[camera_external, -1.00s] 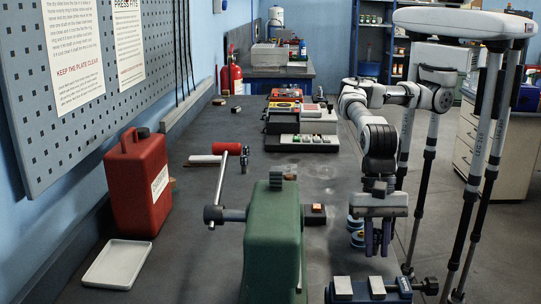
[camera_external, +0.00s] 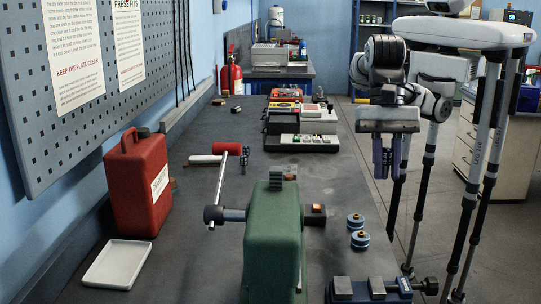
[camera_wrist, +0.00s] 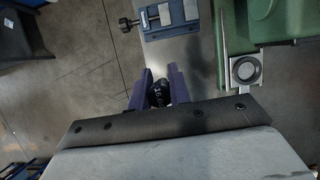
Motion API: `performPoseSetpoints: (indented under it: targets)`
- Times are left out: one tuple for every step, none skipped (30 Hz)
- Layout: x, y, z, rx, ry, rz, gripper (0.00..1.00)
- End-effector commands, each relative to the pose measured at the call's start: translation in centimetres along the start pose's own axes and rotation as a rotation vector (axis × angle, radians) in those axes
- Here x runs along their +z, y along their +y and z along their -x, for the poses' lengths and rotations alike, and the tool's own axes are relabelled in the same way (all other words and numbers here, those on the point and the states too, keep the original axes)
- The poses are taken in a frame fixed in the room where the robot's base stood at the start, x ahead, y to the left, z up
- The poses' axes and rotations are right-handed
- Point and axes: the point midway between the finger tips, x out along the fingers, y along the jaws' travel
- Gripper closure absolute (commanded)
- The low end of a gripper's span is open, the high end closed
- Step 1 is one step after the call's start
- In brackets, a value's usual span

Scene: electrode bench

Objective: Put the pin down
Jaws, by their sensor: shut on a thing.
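My gripper (camera_external: 386,172) is raised at the right side of the bench, its purple fingers shut on a dark pin.
The green press (camera_external: 272,240) and the blue vise (camera_external: 370,290) stand at the near end. A white tray (camera_external: 118,264) and a red can (camera_external: 137,185) are left. Open bench lies mid-right.

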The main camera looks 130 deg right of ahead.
Motion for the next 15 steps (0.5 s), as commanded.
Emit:
performPoseSetpoints:
  targets:
    - [-0.5, -0.9, 0.2, -0.002, 0.0, -0.007, 1.0]
    - [-0.8, -1.4, 0.3, -0.003, 0.0, -0.008, 1.0]
    - [-1.4, -2.4, 0.6, -0.003, 0.0, -0.01, 1.0]
    - [-2.0, -3.3, 0.8, -0.004, 0.0, -0.013, 1.0]
    - [-2.6, -4.3, 1.1, -0.005, -0.001, -0.014, 1.0]
    - [-3.7, -5.7, 1.5, -0.006, -0.002, -0.018, 1.0]
    - [-4.6, -7.0, 1.9, -0.007, -0.002, -0.02, 1.0]
    - [-5.5, -8.2, 2.3, -0.008, -0.001, -0.022, 1.0]
    - [-6.9, -9.8, 2.8, -0.008, -0.001, -0.024, 1.0]
    - [-8.0, -11.1, 3.3, -0.008, -0.001, -0.026, 1.0]
    - [-9.0, -12.2, 3.7, -0.008, -0.002, -0.027, 1.0]
    - [-10.5, -13.7, 4.3, -0.009, -0.002, -0.028, 1.0]
    - [-11.6, -14.8, 4.8, -0.009, -0.002, -0.028, 1.0]
    - [-12.8, -15.9, 5.3, -0.01, -0.002, -0.028, 1.0]
    - [-14.4, -17.2, 6.0, -0.01, -0.003, -0.029, 1.0]
